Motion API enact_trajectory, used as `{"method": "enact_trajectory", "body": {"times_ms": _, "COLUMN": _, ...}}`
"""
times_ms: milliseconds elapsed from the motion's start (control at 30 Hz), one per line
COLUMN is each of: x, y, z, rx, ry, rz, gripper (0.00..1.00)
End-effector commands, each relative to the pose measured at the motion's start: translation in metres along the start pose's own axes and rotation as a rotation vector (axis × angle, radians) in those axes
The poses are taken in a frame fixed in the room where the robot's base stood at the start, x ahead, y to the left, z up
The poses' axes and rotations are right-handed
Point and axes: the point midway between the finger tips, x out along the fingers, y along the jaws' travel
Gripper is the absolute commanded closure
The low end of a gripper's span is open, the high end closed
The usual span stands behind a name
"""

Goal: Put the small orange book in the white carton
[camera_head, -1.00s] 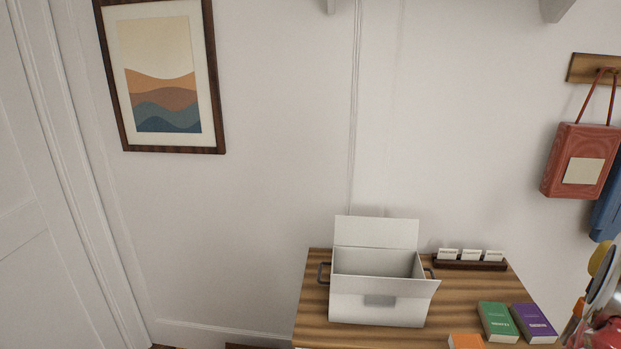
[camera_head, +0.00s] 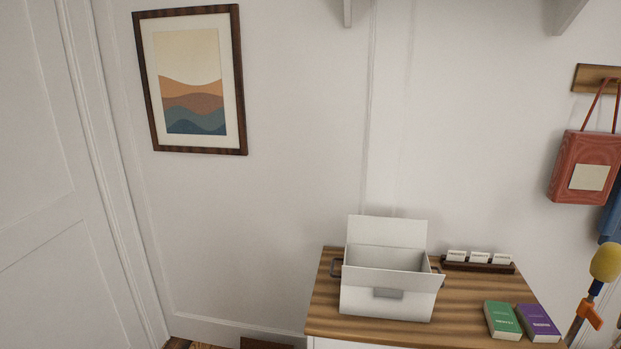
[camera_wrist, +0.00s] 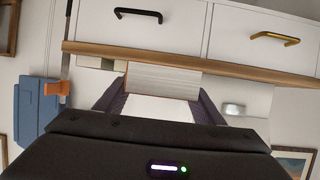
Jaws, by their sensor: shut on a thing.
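The white carton (camera_head: 388,300) stands open on the wooden top in the head view, with its back flap raised and its front flap folded outward. My gripper (camera_wrist: 162,92) shows only in the wrist view, its dark purple fingers shut on a pale block with fine page-like lines.
A green book (camera_head: 502,320) and a purple book (camera_head: 538,323) lie right of the carton. A dark card holder (camera_head: 478,266) stands behind them. A yellow-headed item (camera_head: 605,262) rises at the right edge. The wrist view shows drawers with a black handle (camera_wrist: 138,14) and a brass handle (camera_wrist: 274,37).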

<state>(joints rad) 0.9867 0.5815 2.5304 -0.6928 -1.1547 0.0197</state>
Motion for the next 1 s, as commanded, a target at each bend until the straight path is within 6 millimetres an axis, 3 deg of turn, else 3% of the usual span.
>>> {"method": "enact_trajectory", "body": {"times_ms": 200, "x": 0.000, "y": 0.018, "z": 0.004, "rx": 0.032, "ry": 0.001, "rz": 0.076, "gripper": 0.69}}
{"method": "enact_trajectory", "body": {"times_ms": 467, "x": 0.009, "y": 0.012, "z": -0.004, "rx": 0.050, "ry": 0.002, "rz": 0.120, "gripper": 0.69}}
{"method": "enact_trajectory", "body": {"times_ms": 667, "x": 0.020, "y": -0.009, "z": -0.017, "rx": 0.052, "ry": 0.003, "rz": 0.126, "gripper": 0.69}}
{"method": "enact_trajectory", "body": {"times_ms": 1000, "x": 0.039, "y": -0.067, "z": -0.041, "rx": 0.040, "ry": 0.003, "rz": 0.097, "gripper": 0.69}}
